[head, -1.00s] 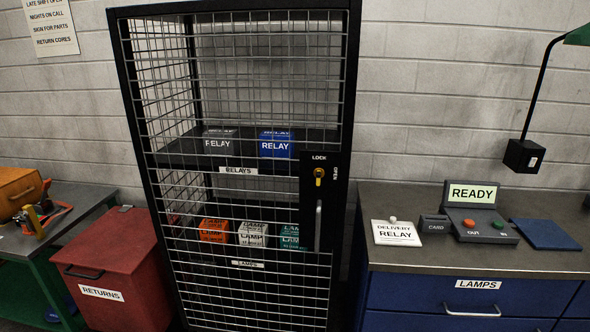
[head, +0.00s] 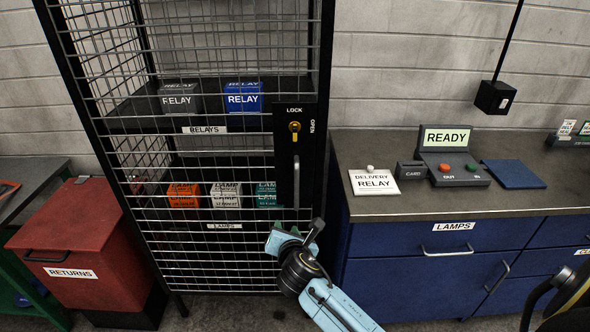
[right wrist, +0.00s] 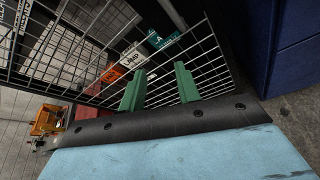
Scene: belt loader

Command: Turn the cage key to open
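The cage key (head: 295,127) is a small yellow key in the black lock plate on the cage door, with LOCK printed above it and OPEN to its right. It appears upright, toward LOCK. The door handle (head: 296,178) is just below it. The wire cage (head: 324,60) is closed. My right gripper (head: 296,229) is in front of the lower cage, below the key and handle and apart from the key. In the right wrist view its two green fingers (right wrist: 160,88) are spread, with nothing between them and the mesh beyond. My left gripper is not in view.
Relay boxes (head: 243,97) and lamp boxes (head: 184,195) sit on shelves behind the mesh. A red returns bin (head: 75,232) stands left. A counter (head: 400,205) with blue drawers, a READY console (head: 447,138) and a delivery card (head: 375,183) stands right of the cage.

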